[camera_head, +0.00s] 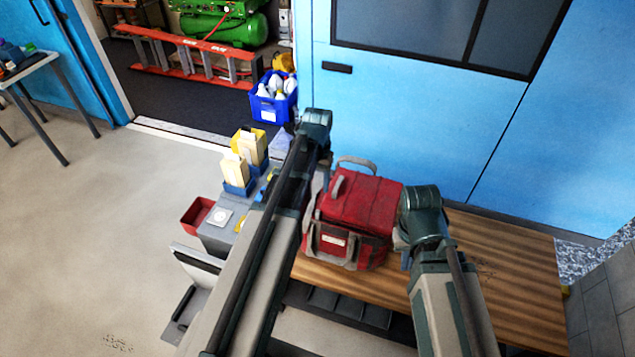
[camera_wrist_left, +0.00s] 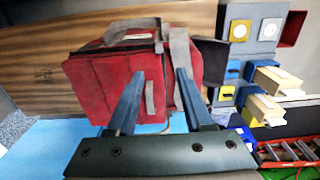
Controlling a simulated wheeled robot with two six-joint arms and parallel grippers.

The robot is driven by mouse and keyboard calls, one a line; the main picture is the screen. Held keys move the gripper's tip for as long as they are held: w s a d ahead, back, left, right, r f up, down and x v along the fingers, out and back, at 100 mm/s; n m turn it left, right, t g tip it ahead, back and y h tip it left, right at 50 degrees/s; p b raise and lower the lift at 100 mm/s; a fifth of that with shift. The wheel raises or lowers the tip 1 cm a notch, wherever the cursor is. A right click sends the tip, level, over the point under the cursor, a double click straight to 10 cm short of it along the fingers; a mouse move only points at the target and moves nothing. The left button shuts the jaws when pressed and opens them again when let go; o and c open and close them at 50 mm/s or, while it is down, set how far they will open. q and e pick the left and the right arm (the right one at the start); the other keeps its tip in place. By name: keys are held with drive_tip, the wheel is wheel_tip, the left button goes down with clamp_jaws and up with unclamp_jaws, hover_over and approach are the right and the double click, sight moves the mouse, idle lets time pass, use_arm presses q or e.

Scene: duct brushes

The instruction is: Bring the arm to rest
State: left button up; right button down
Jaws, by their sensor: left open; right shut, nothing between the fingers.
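My left arm (camera_head: 262,255) reaches forward from the bottom of the head view, its wrist just left of and beyond the red bag. In the left wrist view my left gripper (camera_wrist_left: 160,74) is open, with its two blue-grey fingers apart. Nothing is held between them; the red bag lies behind them in the picture. My right arm (camera_head: 447,290) reaches up from the bottom to the right of the bag. Its gripper is hidden behind the wrist. The red bag (camera_head: 365,203) has grey straps and a raised handle, and also shows in the left wrist view (camera_wrist_left: 90,88).
The bag stands on a wooden bench (camera_head: 505,275), bare on the right. Left of it are a grey unit (camera_head: 215,240) with cream blocks (camera_head: 236,170) in blue holders, and a red bin (camera_head: 197,214). A blue wall (camera_head: 410,115) stands behind.

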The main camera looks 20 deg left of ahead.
use_arm(q)
drive_tip(key=s+d+f+m+b, duration=0.2)
drive_tip(key=s+d+f+b, duration=0.1)
drive_tip(key=s+d, duration=0.5)
drive_tip(key=s+d+f+m+y+b, duration=0.1)
drive_tip(key=s+d+f+b, duration=0.3)
drive_tip(key=s+d, duration=0.4)
drive_tip(key=shift+s+d+m, duration=0.3)
drive_tip(key=shift+s+m, duration=0.1)
drive_tip(key=shift+s, duration=0.05)
